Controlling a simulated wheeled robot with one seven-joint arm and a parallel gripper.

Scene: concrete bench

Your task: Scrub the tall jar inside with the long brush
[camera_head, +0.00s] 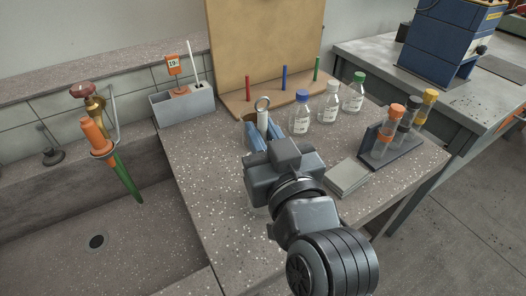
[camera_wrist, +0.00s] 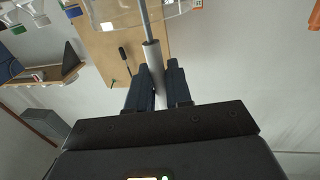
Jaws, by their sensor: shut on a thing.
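My gripper (camera_head: 264,133) is over the middle of the bench, its blue-grey fingers shut on the pale handle of the long brush (camera_head: 263,119). A ring tops the handle. In the wrist view the handle (camera_wrist: 153,70) is upright between the fingers (camera_wrist: 158,90), and a thin grey rod runs from it to the picture's top edge. There the rod meets a clear glass rim, seemingly the tall jar (camera_wrist: 172,10), cut off by the frame. I cannot tell how deep the rod reaches; the bristles are hidden. In the head view my gripper covers most of the jar.
Capped bottles (camera_head: 328,106) stand right of my gripper, with a tube rack (camera_head: 382,150) and a grey pad (camera_head: 347,177) nearer right. A wooden pegboard (camera_head: 262,50) stands behind. A grey box (camera_head: 183,108) is back left, beside a sink (camera_head: 95,210) with an orange-green tap fitting (camera_head: 97,137).

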